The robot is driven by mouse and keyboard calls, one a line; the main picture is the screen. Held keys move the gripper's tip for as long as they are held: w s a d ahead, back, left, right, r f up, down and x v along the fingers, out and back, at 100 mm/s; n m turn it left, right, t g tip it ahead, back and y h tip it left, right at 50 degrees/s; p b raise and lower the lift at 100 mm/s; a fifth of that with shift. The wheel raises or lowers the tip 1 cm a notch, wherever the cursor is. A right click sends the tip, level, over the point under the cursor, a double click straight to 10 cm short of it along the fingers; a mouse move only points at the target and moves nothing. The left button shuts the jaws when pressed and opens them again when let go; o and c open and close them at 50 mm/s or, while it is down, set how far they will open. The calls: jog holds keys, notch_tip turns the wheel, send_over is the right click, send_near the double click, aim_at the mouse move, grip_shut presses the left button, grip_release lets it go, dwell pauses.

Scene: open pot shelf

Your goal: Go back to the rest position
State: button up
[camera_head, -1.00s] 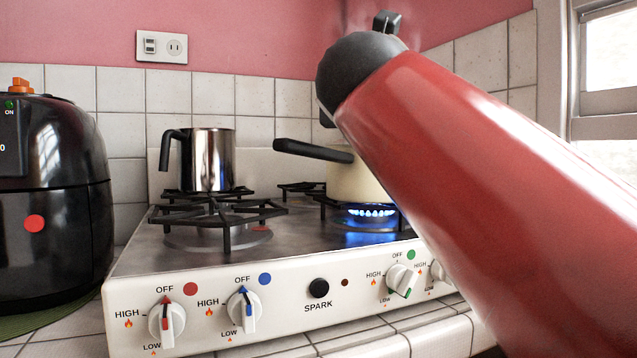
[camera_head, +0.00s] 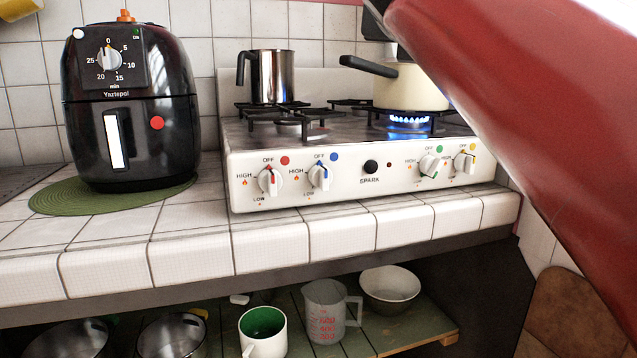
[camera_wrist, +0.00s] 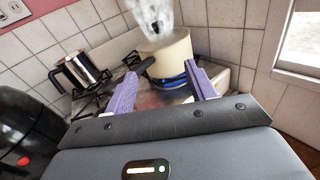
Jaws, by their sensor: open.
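My gripper (camera_wrist: 165,95) shows in the wrist view, its two purple fingers spread apart with nothing between them. The cream pot (camera_wrist: 168,52) stands beyond the fingertips, with steam or smoke above it. In the head view my red arm crosses the upper right, and my gripper is out of sight there. The cream pot (camera_head: 412,86) sits on a back right burner over a blue flame (camera_head: 409,121), its black handle pointing left.
A steel jug (camera_head: 272,77) stands on the left of the white stove (camera_head: 340,165). A black air fryer (camera_head: 135,105) stands left on a green mat (camera_head: 60,199). A lower shelf holds a green-lined mug (camera_head: 262,335), a measuring jug (camera_head: 326,312) and a bowl (camera_head: 390,288).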

jog(key=s+d+f+m+g+y, duration=0.1)
jog(key=s+d+f+m+g, duration=0.15)
jog(key=f+m, duration=0.9)
jog(key=s+d+f+m+g+y, duration=0.1)
jog(key=s+f+m+g, duration=0.4)
jog(key=f, duration=1.1)
jog(key=s+f+m+g+y, duration=0.1)
jog(key=s+f+m, duration=0.4)
jog(key=f, duration=0.5)
jog(key=s+f+m+g+y, duration=0.1)
jog(key=s+f+m+g, duration=0.2)
jog(key=s+f+m, duration=0.3)
notch_tip(320, 180, down, 5)
jog(key=m, duration=0.4)
jog(key=shift+s+a+y, duration=0.2)
jog(key=shift+a+y, duration=0.2)
